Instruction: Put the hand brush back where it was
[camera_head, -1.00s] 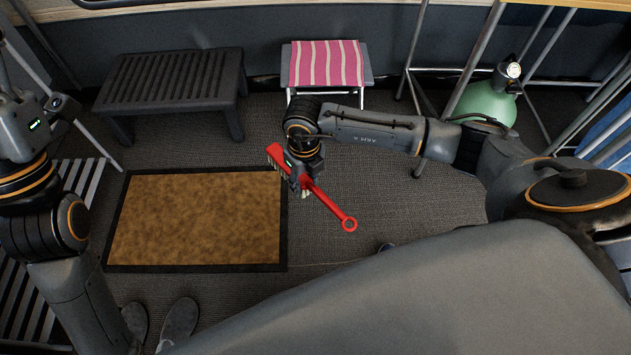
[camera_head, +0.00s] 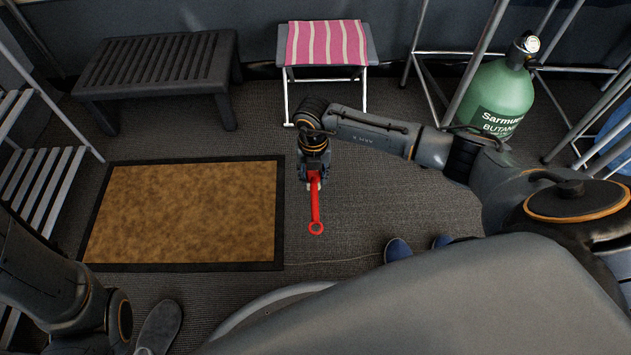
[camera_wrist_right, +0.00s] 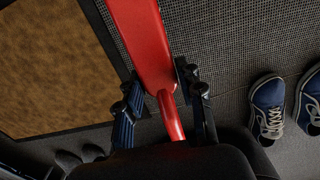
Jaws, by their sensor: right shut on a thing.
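The red hand brush (camera_head: 315,208) is in my right gripper (camera_head: 314,178), beside the right edge of the brown doormat. In the head view its handle with the ring end points toward me, and its head is hidden behind the gripper and arm. In the right wrist view the brush (camera_wrist_right: 140,45) runs between the two fingers of the right gripper (camera_wrist_right: 155,95), which are shut around its handle. My left arm shows at the lower left, but its gripper is not visible.
The doormat (camera_head: 180,212) lies on grey carpet. A dark slatted bench (camera_head: 155,70) and a stool (camera_head: 371,50) with a pink striped cloth (camera_head: 326,43) stand behind. A green gas bottle (camera_head: 497,100) is at right. Blue shoes (camera_head: 398,249) lie near my base.

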